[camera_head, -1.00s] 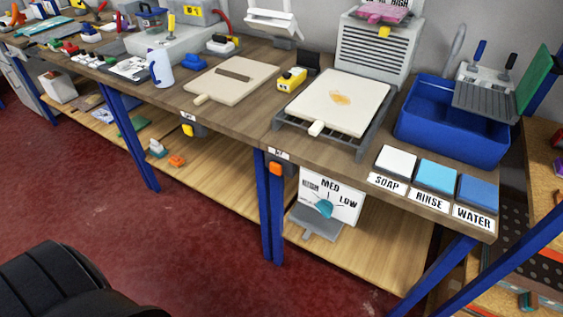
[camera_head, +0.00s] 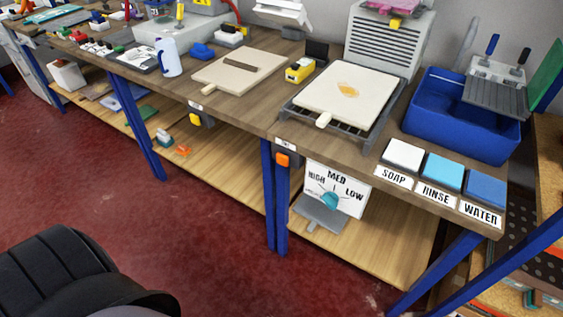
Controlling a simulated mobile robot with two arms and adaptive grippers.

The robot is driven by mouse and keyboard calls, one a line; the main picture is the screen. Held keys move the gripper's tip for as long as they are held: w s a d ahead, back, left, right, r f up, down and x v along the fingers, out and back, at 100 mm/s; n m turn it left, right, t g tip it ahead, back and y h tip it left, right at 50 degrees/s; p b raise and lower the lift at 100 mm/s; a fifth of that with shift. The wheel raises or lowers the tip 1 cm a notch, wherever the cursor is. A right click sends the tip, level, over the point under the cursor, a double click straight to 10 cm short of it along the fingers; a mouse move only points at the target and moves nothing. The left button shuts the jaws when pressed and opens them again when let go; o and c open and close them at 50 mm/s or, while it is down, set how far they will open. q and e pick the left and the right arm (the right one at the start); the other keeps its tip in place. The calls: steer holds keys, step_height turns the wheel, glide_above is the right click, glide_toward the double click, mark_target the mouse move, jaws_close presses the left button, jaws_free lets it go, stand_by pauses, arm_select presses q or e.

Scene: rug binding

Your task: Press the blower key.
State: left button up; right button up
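A grey louvred box (camera_head: 382,45), which looks like the blower, stands at the back of the bench. A yellow piece (camera_head: 396,22) sits on its upper front below a pink item (camera_head: 392,5). An orange button-like block (camera_head: 282,160) is on the bench's front edge, and a yellow one (camera_head: 195,120) is farther left; I cannot tell which piece is the blower key. A white HIGH, MED, LOW panel (camera_head: 353,204) with a teal pointer (camera_head: 331,199) stands below the bench top, above a grey pedal-like plate (camera_head: 318,216). Neither of my grippers is in view.
A cream board on a dark rack (camera_head: 346,94) lies before the louvred box. A blue tub (camera_head: 455,122) and SOAP (camera_head: 404,154), RINSE (camera_head: 443,171) and WATER (camera_head: 485,189) pads are at right. Blue legs (camera_head: 267,205) stand along the front. The red floor (camera_head: 200,240) before the bench is open.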

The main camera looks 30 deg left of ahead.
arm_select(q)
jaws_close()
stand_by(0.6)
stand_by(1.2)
